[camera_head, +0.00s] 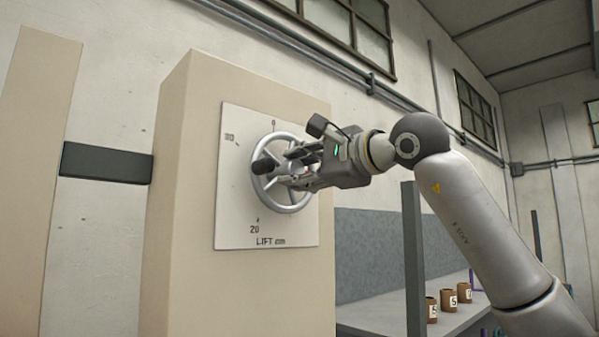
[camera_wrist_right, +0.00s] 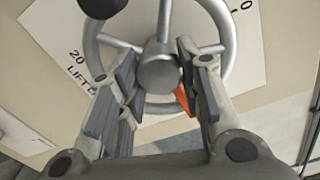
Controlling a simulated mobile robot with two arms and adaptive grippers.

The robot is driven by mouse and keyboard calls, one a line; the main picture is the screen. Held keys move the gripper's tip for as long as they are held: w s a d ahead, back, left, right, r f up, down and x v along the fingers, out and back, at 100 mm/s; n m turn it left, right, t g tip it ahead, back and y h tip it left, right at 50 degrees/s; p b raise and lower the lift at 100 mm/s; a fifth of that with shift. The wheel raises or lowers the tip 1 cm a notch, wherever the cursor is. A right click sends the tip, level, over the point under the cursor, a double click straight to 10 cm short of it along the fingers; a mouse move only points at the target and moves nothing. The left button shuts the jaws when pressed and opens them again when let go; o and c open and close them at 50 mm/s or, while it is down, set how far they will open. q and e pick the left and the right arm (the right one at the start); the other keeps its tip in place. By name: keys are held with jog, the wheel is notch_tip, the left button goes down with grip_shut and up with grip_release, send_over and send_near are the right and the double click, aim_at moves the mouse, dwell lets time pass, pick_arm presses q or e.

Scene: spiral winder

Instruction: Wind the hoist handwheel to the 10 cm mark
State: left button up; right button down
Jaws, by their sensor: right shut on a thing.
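The grey handwheel (camera_head: 304,206) is mounted on a white dial plate (camera_head: 232,200) on a beige cabinet. Its black knob (camera_head: 263,166) is at the left of the rim. My right gripper (camera_head: 290,163) comes from the right and is shut on the handwheel at its hub. In the right wrist view the hub (camera_wrist_right: 158,72) sits between the fingertips. An orange pointer (camera_wrist_right: 182,99) shows just below the hub, toward the wrist. The head view shows a 30 mark at the left and a 20 mark at the bottom. The 10 mark is hidden or unreadable. My left gripper is out of view.
The cabinet (camera_head: 185,220) stands before a wall with a dark bar (camera_head: 107,163) at the left. A shelf (camera_head: 400,318) with brown numbered cups (camera_head: 449,299) and a dark post (camera_head: 413,250) are at the lower right, near my right arm.

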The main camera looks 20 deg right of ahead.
jog(key=shift+f+m, duration=0.15)
jog(key=shift+m, duration=1.05)
jog(key=c, duration=1)
grip_release()
jog(key=shift+d, duration=0.1)
jog(key=shift+s, duration=0.15)
jog(key=v, duration=1.1)
jog(key=shift+s+d, duration=0.15)
jog(key=shift+s, duration=0.2)
